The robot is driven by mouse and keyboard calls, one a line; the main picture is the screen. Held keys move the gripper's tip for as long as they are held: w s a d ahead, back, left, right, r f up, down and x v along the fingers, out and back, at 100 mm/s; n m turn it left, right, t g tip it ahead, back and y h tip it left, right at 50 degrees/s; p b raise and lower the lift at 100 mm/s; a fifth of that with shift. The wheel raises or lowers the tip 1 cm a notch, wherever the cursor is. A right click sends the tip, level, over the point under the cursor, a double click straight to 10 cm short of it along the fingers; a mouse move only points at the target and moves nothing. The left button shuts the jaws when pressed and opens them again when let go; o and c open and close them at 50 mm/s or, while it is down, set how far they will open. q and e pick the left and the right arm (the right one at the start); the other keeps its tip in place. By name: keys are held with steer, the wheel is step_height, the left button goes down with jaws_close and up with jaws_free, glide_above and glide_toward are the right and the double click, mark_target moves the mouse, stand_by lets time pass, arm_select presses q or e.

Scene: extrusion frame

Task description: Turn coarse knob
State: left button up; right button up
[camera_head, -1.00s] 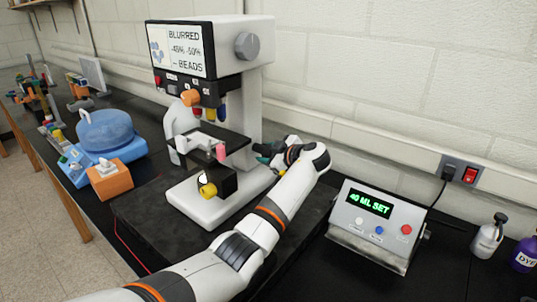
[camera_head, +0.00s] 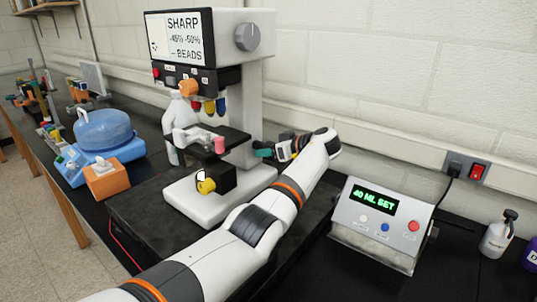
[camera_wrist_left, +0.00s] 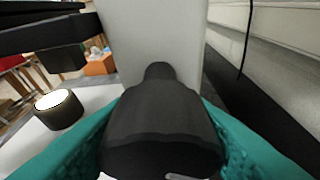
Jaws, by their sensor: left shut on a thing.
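The microscope (camera_head: 248,75) stands on a black bench, its screen (camera_head: 182,37) reading "SHARP -45% -50% -- BEADS". The black coarse knob (camera_wrist_left: 160,125) sticks out from the microscope's pale column in the left wrist view. My left gripper (camera_head: 265,152) is at the right side of the column, low down, with its teal fingers on both sides of the knob, shut on it. In the head view the microscope and the gripper hide the knob. I do not see my right gripper.
A grey control box (camera_head: 380,225) reading "40 ML SET" stands to the right of my arm. A white bottle (camera_head: 498,234) is farther right. A blue domed device (camera_head: 104,130) and an orange box (camera_head: 107,178) stand to the left. The wall runs close behind.

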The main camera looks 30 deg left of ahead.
stand_by(0.5)
arm_select(q)
steer(key=o, duration=1)
steer(key=shift+c, duration=0.2)
steer(key=shift+d, duration=0.15)
steer(key=b+v, duration=0.3)
steer(key=v, duration=0.9)
